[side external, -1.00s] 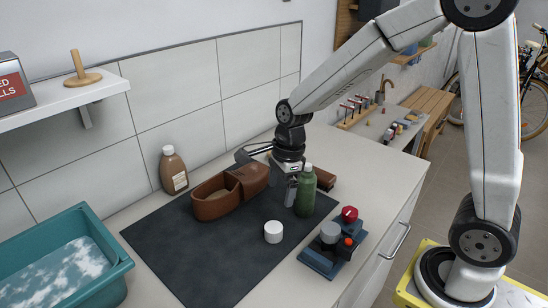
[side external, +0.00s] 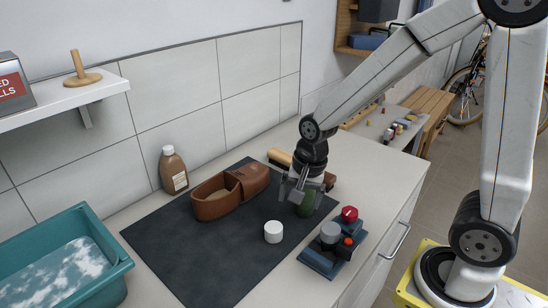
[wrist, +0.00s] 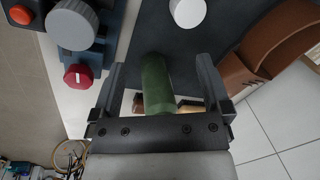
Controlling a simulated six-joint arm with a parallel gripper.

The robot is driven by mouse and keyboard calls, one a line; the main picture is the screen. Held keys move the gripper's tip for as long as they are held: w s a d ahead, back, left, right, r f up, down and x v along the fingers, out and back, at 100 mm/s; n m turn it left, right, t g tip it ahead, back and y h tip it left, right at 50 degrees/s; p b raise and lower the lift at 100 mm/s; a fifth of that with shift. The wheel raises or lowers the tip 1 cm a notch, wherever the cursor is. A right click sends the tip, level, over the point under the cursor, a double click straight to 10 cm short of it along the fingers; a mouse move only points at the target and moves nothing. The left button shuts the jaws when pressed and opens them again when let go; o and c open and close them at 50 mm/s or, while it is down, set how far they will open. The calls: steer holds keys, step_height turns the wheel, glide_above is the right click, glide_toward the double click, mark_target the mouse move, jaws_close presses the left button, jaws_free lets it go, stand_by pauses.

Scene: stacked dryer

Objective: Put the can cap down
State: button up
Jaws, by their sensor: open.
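A small white round piece (side external: 273,232), perhaps the can cap, stands on the dark mat; its pale round top also shows in the wrist view (wrist: 187,11). A green bottle (side external: 309,200) stands near the mat's right edge; it also shows in the wrist view (wrist: 156,85). My gripper (side external: 308,203) is over the bottle, fingers pointing down. In the wrist view my gripper (wrist: 160,62) is open, with the bottle between its fingers and a gap on each side.
A brown leather pouch (side external: 213,206) lies on the mat (side external: 225,250). A blue device (side external: 322,263) with grey and red knobs stands right of the bottle. A brown bottle (side external: 173,170) stands by the wall. A teal basin (side external: 122,275) is at left. The front mat is clear.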

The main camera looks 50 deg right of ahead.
steer(key=s+n, duration=0.1)
steer(key=n, duration=0.3)
steer(key=s+f+n, duration=0.1)
steer(key=s+n, duration=0.1)
steer(key=n, duration=0.2)
steer(key=s+d+n+t, duration=0.1)
steer(key=s+n, duration=0.1)
steer(key=n, duration=0.2)
steer(key=shift+f+h, duration=0.15)
steer(key=shift+h, duration=0.15)
steer(key=shift+w, duration=0.1)
stand_by(0.6)
